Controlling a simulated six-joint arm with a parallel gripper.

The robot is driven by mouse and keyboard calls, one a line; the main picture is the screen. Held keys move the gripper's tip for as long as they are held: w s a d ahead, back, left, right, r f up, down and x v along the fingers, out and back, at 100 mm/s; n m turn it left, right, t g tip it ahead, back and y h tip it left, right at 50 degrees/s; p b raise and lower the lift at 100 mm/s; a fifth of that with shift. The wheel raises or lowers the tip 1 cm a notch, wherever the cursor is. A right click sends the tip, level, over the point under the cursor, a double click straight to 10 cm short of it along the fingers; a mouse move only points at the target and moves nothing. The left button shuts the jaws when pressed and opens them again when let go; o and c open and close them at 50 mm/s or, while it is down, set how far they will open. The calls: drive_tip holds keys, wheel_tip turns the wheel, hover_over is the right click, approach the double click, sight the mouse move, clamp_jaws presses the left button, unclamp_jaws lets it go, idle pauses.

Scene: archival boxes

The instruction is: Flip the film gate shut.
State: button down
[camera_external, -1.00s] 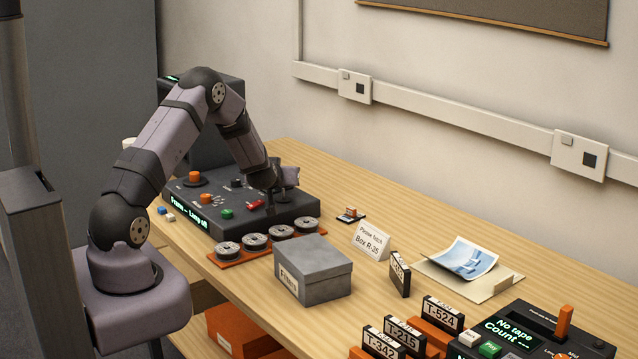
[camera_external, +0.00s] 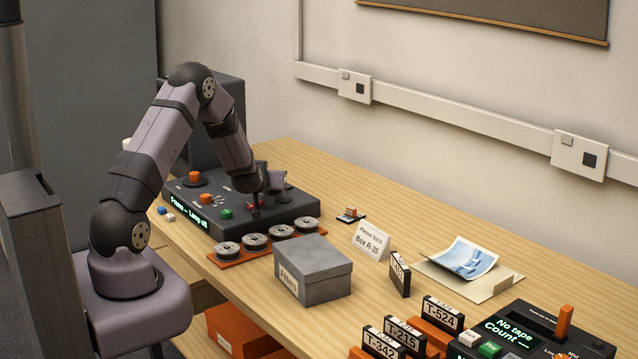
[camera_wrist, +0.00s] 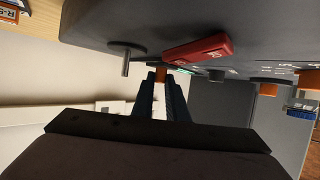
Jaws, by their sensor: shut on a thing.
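The dark console (camera_external: 177,197) on the table has a lit display reading "Lamp off", knobs and buttons. My gripper (camera_external: 255,203) is low over its right half, pointing down. In the wrist view my gripper's fingertips (camera_wrist: 160,80) are close together on a small orange piece (camera_wrist: 160,72) at the console's face. A red bar-shaped part (camera_wrist: 196,49) is beside the fingertips, with a dark round spindle (camera_wrist: 126,57) on the other side. I cannot tell clearly which part is the film gate; my gripper hides that area in the external view.
An orange rack with several reels (camera_external: 255,242) lies in front of the console. A grey box (camera_external: 313,270), a sign (camera_external: 371,241) and labelled tapes (camera_external: 400,277) stand to the right. The table behind the console's right side is clear.

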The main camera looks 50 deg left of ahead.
drive_tip(key=shift+s+a, duration=0.1)
drive_tip(key=shift+s, duration=0.1)
drive_tip(key=c, duration=1.7)
unclamp_jaws()
drive_tip(key=shift+c, duration=0.2)
drive_tip(key=shift+s, duration=0.1)
drive_tip(key=shift+b+v, duration=0.6)
drive_tip(key=shift+v, duration=3.1)
